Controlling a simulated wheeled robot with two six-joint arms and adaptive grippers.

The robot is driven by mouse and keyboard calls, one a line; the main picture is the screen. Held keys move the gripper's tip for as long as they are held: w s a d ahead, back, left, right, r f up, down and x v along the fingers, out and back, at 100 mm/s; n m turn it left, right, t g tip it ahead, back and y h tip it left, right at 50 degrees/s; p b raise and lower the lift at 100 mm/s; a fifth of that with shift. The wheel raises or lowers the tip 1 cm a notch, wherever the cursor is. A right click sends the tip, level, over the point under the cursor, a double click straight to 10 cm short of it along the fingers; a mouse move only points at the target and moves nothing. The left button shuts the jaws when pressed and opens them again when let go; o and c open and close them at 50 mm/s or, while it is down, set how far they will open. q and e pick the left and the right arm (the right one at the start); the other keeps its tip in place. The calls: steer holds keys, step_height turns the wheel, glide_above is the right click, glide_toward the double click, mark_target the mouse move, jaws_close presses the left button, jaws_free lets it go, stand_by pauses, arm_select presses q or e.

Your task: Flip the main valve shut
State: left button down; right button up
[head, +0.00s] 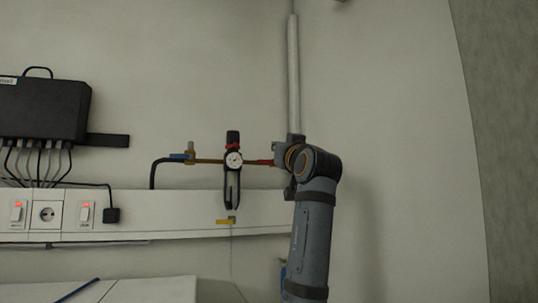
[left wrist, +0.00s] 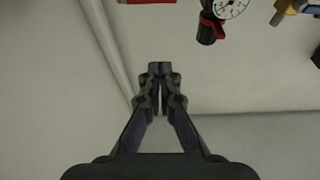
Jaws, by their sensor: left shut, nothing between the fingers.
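A red lever (head: 265,162) lies level, in line with the brass pipe, on the right of the gauge; a valve body behind it is partly covered by my arm. I cannot tell for sure that this is the main valve. In the left wrist view, which looks upside down, a red part (left wrist: 146,2) is cut by the top edge. My left gripper (left wrist: 160,76) is shut and empty, apart from the red part. In the head view my arm rises from the bottom to beside the lever and hides most of the gripper. My right gripper is not in view.
A black regulator with a round gauge (head: 234,160) hangs on the pipe. A blue lever (head: 179,156) is on its left, a yellow lever (head: 226,221) below. A grey vertical conduit (head: 293,70) runs up the wall. A white trunking (head: 150,205) carries sockets and switches.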

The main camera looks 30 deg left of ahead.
mark_target(269, 162)
arm_select(q)
steer(key=p+x, duration=0.7)
steer(key=x, duration=0.4)
step_height(269, 162, down, 5)
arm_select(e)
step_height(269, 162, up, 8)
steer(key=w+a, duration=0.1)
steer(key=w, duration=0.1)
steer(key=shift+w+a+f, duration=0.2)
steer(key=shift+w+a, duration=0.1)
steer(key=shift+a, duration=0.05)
